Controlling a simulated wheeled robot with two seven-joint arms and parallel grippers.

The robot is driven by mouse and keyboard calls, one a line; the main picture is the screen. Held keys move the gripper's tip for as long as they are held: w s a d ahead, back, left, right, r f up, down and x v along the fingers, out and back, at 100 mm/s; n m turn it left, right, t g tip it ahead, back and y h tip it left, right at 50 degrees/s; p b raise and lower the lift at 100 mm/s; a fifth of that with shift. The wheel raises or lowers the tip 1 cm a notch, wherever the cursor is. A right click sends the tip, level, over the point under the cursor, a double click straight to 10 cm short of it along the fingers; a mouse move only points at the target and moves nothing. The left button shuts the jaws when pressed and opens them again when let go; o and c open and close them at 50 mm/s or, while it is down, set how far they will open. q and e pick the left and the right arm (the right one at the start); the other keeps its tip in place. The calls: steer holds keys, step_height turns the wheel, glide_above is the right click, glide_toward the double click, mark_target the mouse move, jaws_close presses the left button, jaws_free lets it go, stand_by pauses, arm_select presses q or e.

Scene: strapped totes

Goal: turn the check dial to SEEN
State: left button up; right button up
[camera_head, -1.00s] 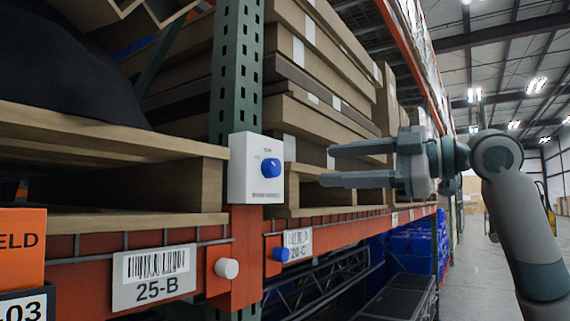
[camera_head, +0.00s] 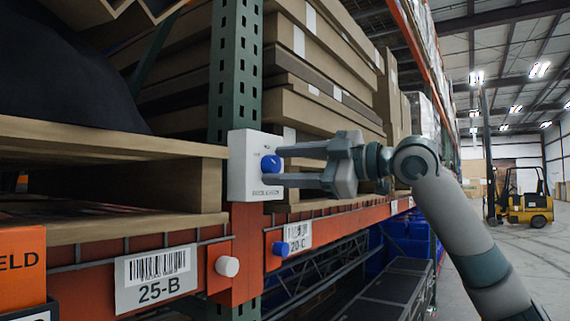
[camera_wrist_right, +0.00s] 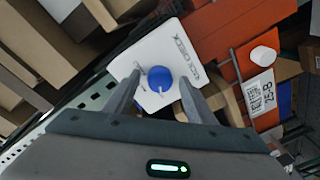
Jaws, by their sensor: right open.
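The check dial is a round blue knob (camera_head: 270,164) on a white box (camera_head: 241,167) fixed to the green rack upright. In the right wrist view the blue knob (camera_wrist_right: 160,79) sits on the white plate (camera_wrist_right: 183,50), with a small light pointer mark at its lower edge. The lettering beside it is too small to read surely. My right gripper (camera_head: 275,165) is open, its two fingers level, one above and one below the knob. In the wrist view its fingers (camera_wrist_right: 158,98) lie on either side of the knob; I cannot tell whether they touch it. My left gripper is not in view.
An orange beam (camera_head: 190,262) below carries a 25-B label (camera_head: 155,278), a white knob (camera_head: 227,266) and a smaller blue knob (camera_head: 281,249). Wooden pallets and stacked cardboard (camera_head: 320,105) stand behind. A yellow forklift (camera_head: 525,208) stands in the open aisle at right.

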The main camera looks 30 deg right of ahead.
steer(key=c, duration=1)
steer(key=shift+c, duration=0.2)
steer(key=shift+m, duration=0.6)
steer(key=m, duration=0.5)
steer(key=shift+f+t+p, duration=0.15)
steer(key=shift+t+p, duration=0.2)
steer(key=shift+t, duration=0.05)
steer(key=m, duration=0.6)
steer(key=shift+a+t, duration=0.1)
steer(key=shift+t, duration=0.2)
steer(key=o, duration=1)
